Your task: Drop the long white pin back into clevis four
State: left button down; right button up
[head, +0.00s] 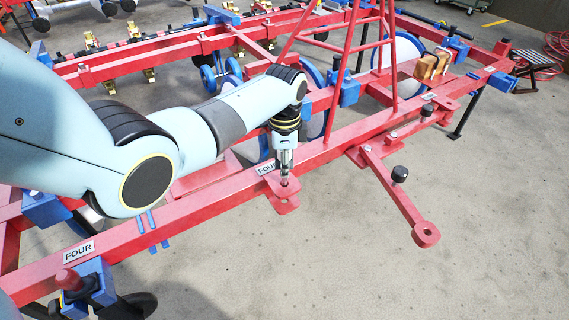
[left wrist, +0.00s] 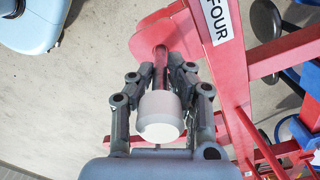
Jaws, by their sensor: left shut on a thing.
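My left gripper (head: 285,172) points down over a red clevis plate (head: 286,203) beside a FOUR label (head: 267,168) on the long red beam. In the left wrist view my left gripper (left wrist: 160,76) is shut on the pin (left wrist: 160,118), whose wide white head lies between the fingers. A narrower reddish shaft runs from the head towards the red clevis plate (left wrist: 160,25) by the FOUR label (left wrist: 217,20). Whether the pin's tip is in the plate's hole cannot be told. In the head view the fingers mostly hide the pin. My right gripper does not show.
A red drawbar arm (head: 392,190) with a black knob (head: 400,174) juts out at right. A red ladder-like frame (head: 350,60) rises behind. The floor at lower right is clear.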

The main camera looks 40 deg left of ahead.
aim_at(284, 186)
pick_arm(q)
jog(key=shift+f+b, duration=1.4)
jog(key=shift+f, duration=0.75)
jog(key=shift+r, duration=0.15)
jog(key=shift+r+p, duration=1.45)
jog(key=shift+p, duration=0.3)
jog(key=shift+f+b, duration=1.15)
jog(key=shift+f, duration=0.45)
jog(key=shift+r, duration=0.1)
jog(key=shift+r+p, duration=1.5)
jog(key=shift+p, duration=0.2)
jog(key=shift+f+b, duration=1.2)
jog(key=shift+f, duration=0.4)
